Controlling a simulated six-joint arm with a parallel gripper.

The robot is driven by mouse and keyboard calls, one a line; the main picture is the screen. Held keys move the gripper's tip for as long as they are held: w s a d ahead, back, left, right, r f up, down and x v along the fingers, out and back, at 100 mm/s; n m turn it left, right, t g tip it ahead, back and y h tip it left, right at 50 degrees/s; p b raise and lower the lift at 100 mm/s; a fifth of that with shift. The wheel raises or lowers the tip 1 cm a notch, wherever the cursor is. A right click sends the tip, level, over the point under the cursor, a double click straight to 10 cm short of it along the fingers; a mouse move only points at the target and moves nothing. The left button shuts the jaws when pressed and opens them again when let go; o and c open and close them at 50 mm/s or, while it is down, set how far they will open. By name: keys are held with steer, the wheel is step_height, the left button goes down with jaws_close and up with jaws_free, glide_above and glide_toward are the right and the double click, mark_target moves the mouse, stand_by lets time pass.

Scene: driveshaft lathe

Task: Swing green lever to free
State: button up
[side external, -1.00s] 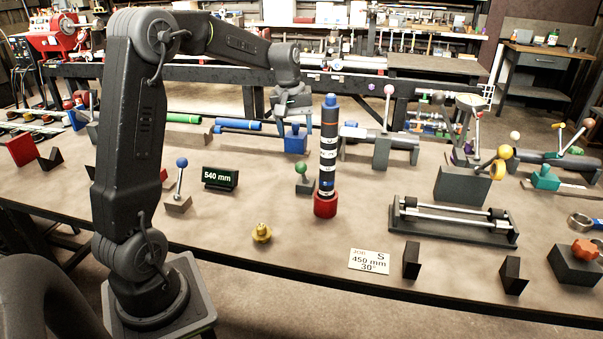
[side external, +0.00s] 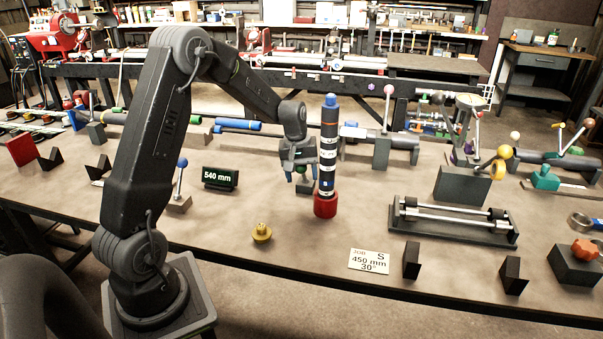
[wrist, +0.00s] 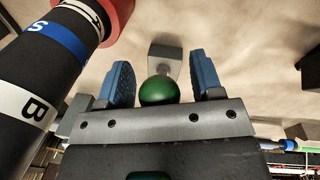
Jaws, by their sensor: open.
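The green lever's ball knob (wrist: 159,90) lies between my gripper's two blue fingers (wrist: 160,84) in the wrist view. The fingers stand apart, with a gap on either side of the ball. In the side view my gripper (side external: 301,174) points down over the lever, just left of the dark upright shaft (side external: 328,150). There the gripper covers most of the lever.
The banded shaft stands upright in a red base (side external: 325,205), close to my gripper's right; it also looms at left in the wrist view (wrist: 50,50). A blue-knobbed lever (side external: 182,163) and a 540 mm display (side external: 220,178) stand to the left. A brass part (side external: 261,232) lies in front.

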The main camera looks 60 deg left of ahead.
jaws_close()
stand_by(0.5)
steer(key=shift+a+r, duration=0.1)
steer(key=shift+w+a+r+g+h, duration=0.65)
steer(key=shift+w+a+g+h, duration=0.2)
steer(key=shift+g+h, duration=0.35)
steer(key=shift+w+a+r, duration=0.2)
steer(key=shift+w+a, duration=0.25)
steer(key=shift+w, duration=0.05)
steer(key=shift+w+a+r, duration=0.15)
steer(key=shift+w+a, duration=1)
steer(key=shift+w, duration=0.05)
steer(key=shift+w+d, duration=0.1)
